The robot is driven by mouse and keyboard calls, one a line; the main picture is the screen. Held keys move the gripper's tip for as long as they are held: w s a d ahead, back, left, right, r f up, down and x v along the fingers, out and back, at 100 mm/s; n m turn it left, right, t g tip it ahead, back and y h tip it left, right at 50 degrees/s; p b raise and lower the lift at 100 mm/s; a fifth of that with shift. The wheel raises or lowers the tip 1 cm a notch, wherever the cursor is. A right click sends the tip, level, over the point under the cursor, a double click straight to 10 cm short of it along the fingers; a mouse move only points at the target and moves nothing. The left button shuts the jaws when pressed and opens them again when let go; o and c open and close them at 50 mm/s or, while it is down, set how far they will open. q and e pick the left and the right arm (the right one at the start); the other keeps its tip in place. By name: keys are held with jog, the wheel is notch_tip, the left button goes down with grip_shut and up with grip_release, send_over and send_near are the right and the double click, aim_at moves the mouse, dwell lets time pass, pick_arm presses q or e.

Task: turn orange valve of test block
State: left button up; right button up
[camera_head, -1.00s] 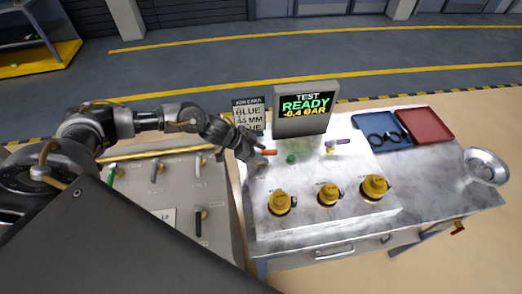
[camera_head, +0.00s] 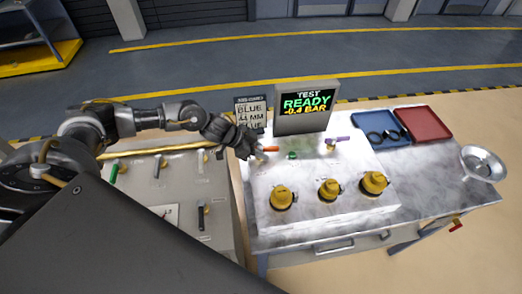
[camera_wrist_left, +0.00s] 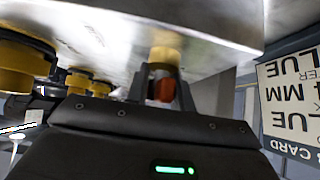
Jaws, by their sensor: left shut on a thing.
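The orange valve (camera_head: 271,149) is a small orange handle at the back left of the test block (camera_head: 310,175). My left gripper (camera_head: 258,153) reaches in from the left and is shut on the valve handle. In the left wrist view the orange handle (camera_wrist_left: 165,88) sits between the two fingers (camera_wrist_left: 162,92), with a yellow valve body above it. The fingers hide part of the handle. My right gripper does not show.
A green knob (camera_head: 292,155) and a purple-handled valve (camera_head: 337,140) stand to the right. Several yellow caps (camera_head: 329,189) line the front. A display (camera_head: 305,105) reads TEST READY -0.4 BAR. Blue (camera_head: 372,119) and red (camera_head: 424,123) trays and a metal bowl (camera_head: 482,162) are at right.

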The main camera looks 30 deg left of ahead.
pick_arm(q)
jog(key=shift+w+a+m, duration=0.1)
jog(key=shift+a+m, duration=0.05)
jog(key=shift+m, duration=0.25)
jog(key=shift+m+g+h+b, duration=0.5)
jog(key=shift+m+g+b, duration=0.2)
jog(key=shift+b, duration=0.05)
jog(key=m+g+b, duration=0.6)
jog(key=m+b, duration=0.2)
jog(key=b, duration=0.1)
jog(key=shift+r+m+g+b, duration=0.1)
jog(key=shift+m+g+b, duration=0.65)
jog(key=shift+m, duration=0.25)
jog(key=shift+m+g+y+b, duration=0.45)
jog(key=shift+m+g, duration=0.3)
jog(key=shift+m, duration=0.35)
jog(key=shift+m+g+y, duration=0.65)
jog(key=shift+m+g, duration=0.05)
jog(key=shift+m, duration=0.5)
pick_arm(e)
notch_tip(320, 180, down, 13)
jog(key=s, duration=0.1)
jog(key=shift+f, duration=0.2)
pick_arm(q)
jog(key=shift+s, duration=0.2)
jog(key=shift+s+m+b, duration=0.15)
jog(key=shift+m+b, duration=0.15)
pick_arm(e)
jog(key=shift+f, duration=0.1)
